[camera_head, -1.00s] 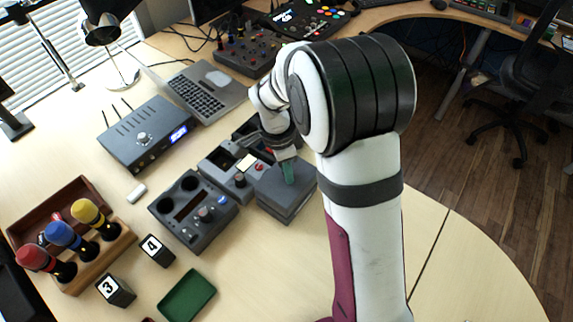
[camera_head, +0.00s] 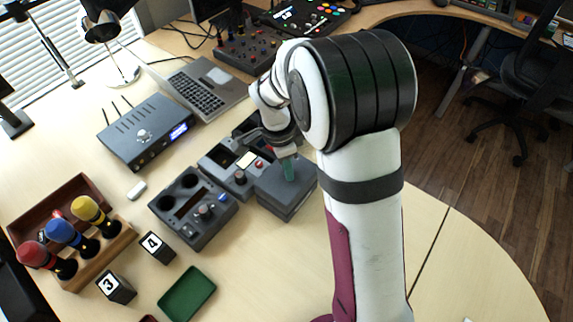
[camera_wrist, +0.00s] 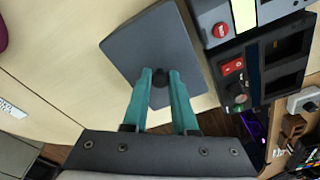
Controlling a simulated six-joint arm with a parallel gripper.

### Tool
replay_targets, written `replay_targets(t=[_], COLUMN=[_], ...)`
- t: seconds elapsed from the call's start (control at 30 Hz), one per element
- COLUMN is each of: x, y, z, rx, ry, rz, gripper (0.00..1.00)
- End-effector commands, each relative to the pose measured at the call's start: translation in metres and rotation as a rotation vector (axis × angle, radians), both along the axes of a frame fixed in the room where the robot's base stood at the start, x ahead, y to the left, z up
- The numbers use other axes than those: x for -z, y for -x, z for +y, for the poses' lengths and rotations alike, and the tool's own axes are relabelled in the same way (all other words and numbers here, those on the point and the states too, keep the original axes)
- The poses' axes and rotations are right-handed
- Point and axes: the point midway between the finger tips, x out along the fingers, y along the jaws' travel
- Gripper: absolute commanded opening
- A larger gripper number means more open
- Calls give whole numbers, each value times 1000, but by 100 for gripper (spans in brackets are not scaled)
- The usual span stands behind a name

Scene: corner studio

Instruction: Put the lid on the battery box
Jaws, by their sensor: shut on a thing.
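The lid (camera_wrist: 143,45) is a flat dark grey plate with a small black knob (camera_wrist: 160,78) in the wrist view. My gripper (camera_wrist: 161,80) has its two teal fingers shut on the knob. In the head view my gripper (camera_head: 289,178) points down at the lid (camera_head: 272,186), which lies level over the grey battery box (camera_head: 284,209). Lid and box look lined up there, but I cannot tell whether the lid touches the box or is just above it. The lid hides the inside of the box.
A grey panel with a red button (camera_head: 238,180) stands close to the left of the box. A control box with round wells (camera_head: 193,212), a green tray (camera_head: 187,294) and numbered cubes (camera_head: 117,289) lie further left. The table in front of the box is clear.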

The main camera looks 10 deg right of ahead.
Motion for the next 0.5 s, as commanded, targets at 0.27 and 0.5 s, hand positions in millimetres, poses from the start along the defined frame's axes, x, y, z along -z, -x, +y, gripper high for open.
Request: replay_targets(t=[0.27, 0.5], x=[5, 10], y=[0, 0], z=[0, 0], rx=[0, 1], ry=[0, 0], rz=[0, 1], gripper=[0, 0])
